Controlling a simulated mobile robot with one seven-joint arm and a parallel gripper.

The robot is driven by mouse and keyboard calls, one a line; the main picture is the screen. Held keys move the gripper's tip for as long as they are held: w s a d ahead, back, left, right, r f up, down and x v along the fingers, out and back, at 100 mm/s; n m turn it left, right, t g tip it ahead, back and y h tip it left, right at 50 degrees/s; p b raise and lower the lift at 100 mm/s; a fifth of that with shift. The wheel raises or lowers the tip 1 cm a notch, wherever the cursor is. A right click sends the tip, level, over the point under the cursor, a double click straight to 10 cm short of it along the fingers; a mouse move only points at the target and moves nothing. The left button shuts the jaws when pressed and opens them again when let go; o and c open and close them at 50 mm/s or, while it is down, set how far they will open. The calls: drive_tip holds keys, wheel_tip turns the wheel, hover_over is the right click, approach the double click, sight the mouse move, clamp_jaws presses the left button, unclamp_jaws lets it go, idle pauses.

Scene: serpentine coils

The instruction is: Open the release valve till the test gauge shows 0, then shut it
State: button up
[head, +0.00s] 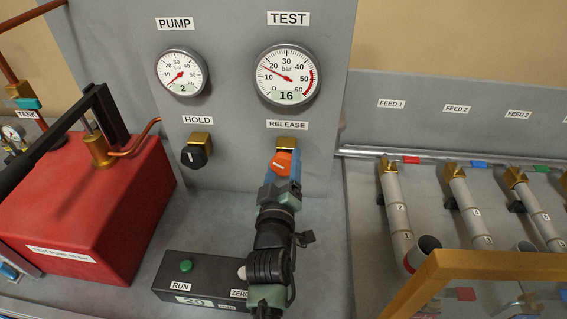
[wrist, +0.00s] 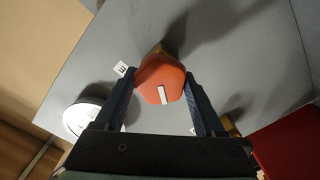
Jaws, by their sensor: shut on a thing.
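The release valve has an orange knob (head: 283,161) with a white mark, on a brass body under the RELEASE label. In the wrist view the orange knob (wrist: 161,82) sits between the two fingers of my gripper (wrist: 168,98), which is shut on it. In the head view my gripper (head: 281,178) partly covers the knob's lower part. The white mark is slanted in the wrist view. The test gauge (head: 288,76) reads 16 on its digital window, its red needle pointing to the upper left.
The pump gauge (head: 181,73) reads 2. The black HOLD knob (head: 196,154) is left of the release valve. A control box (head: 190,279) with a green RUN button stands below. A red tank (head: 90,205) is at left, and grey pipes (head: 398,205) at right.

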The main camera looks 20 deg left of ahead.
idle(0.5)
drive_tip(key=o, duration=1.3)
drive_tip(key=shift+o, duration=0.2)
drive_tip(key=v, duration=1.3)
